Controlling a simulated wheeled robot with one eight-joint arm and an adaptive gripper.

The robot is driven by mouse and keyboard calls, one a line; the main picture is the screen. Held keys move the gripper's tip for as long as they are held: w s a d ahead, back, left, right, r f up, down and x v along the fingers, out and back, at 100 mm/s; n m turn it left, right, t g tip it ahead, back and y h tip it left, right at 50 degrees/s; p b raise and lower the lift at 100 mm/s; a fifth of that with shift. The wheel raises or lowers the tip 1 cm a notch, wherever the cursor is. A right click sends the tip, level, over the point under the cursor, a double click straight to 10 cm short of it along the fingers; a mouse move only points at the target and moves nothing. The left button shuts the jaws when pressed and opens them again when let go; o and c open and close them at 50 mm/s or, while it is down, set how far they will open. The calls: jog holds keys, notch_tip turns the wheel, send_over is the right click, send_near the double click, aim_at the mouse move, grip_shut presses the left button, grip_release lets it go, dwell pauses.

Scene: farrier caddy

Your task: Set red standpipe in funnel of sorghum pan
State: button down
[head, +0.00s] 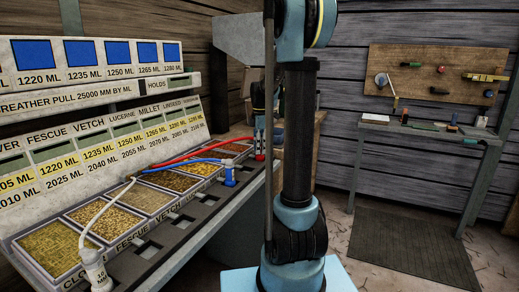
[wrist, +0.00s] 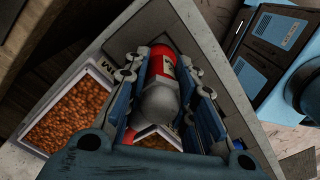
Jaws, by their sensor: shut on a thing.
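My gripper (wrist: 170,105) is shut on the red standpipe (wrist: 161,62), a red cylinder with a white label and a grey rounded end, in the wrist view. In the head view the red standpipe (head: 260,146) is upright at the far end of the pan row, below my gripper (head: 260,122), which my arm partly hides. A red hose (head: 200,151) runs to it. Pans of grain lie under and beside it, one with orange-brown grain (wrist: 72,112). No sorghum label is readable, so I cannot tell which pan is the sorghum one. The funnel is not clearly visible.
A blue standpipe (head: 229,175) and a white standpipe (head: 95,270) stand along the front ledge, with hoses over the pans. A sloped label panel (head: 95,130) rises behind the pans. A workbench (head: 430,132) stands at the back right, with floor mat (head: 405,238) before it.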

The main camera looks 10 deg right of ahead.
jog(key=shift+f, duration=0.4)
jog(key=c, duration=1.2)
grip_release()
jog(key=shift+c, duration=0.2)
notch_tip(320, 180, up, 12)
jog(key=shift+f, duration=0.1)
